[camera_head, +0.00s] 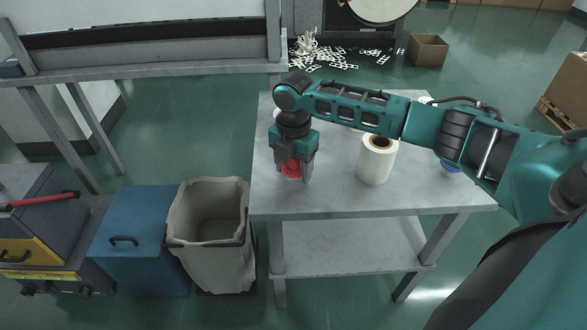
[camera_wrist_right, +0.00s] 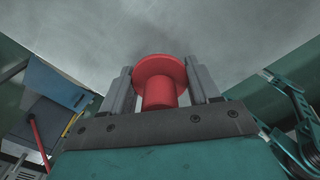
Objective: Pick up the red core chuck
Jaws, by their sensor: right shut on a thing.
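The red core chuck (camera_head: 291,169) is at the left part of the grey table, between the fingers of my right gripper (camera_head: 293,172). In the right wrist view the chuck (camera_wrist_right: 158,82) shows as a red flanged cylinder, with the fingers of my right gripper (camera_wrist_right: 160,90) on both sides of it. The gripper is shut on it and points down. I cannot tell whether the chuck touches the tabletop. My left gripper is not in view.
A white roll (camera_head: 377,160) stands upright on the table (camera_head: 330,200), right of the gripper. A blue-based item (camera_head: 449,167) is partly hidden behind my right arm. A lined bin (camera_head: 209,240) and a blue cabinet (camera_head: 135,240) stand left of the table.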

